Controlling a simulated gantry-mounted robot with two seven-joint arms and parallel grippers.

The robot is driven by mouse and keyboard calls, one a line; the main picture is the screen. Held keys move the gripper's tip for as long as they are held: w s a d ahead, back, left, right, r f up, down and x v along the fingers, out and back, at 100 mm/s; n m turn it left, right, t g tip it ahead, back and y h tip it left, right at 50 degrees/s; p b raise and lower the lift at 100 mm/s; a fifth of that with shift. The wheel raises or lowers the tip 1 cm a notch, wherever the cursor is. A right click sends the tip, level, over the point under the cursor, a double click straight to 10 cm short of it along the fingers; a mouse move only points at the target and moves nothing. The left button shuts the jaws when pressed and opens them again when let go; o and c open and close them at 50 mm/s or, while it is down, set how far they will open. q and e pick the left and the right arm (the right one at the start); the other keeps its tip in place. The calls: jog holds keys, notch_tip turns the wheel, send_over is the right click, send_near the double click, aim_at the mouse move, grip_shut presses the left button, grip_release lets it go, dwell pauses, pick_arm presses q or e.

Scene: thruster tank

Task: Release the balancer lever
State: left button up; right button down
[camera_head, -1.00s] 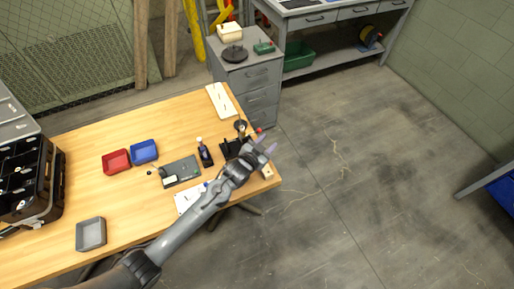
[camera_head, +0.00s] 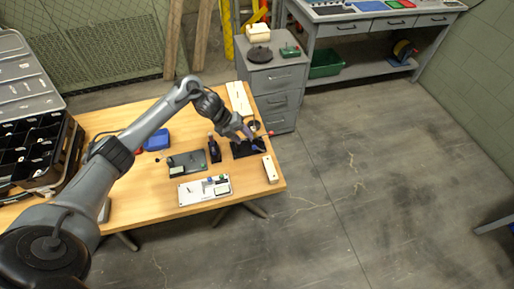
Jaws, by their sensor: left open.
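A dark device (camera_head: 241,151), which I take to be the balancer, sits near the right end of the wooden table. A small red knob (camera_head: 270,133) shows just right of it at the table's edge; whether it is the lever's end is too small to tell. My left arm comes in from the left and arches over the table. My left gripper (camera_head: 254,138) is open, its pale purple fingers over the device and just left of the red knob. Contact cannot be made out. The gripper partly hides the device. My right gripper is out of view.
A blue bin (camera_head: 157,140) and a black case (camera_head: 38,150) are farther left. A grey drawer cabinet (camera_head: 272,82) stands behind.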

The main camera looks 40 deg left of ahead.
aim_at(255, 148)
pick_arm(q)
jog(key=b+x, duration=0.1)
jog(key=x, duration=0.8)
jog(key=shift+d, duration=0.1)
grip_shut()
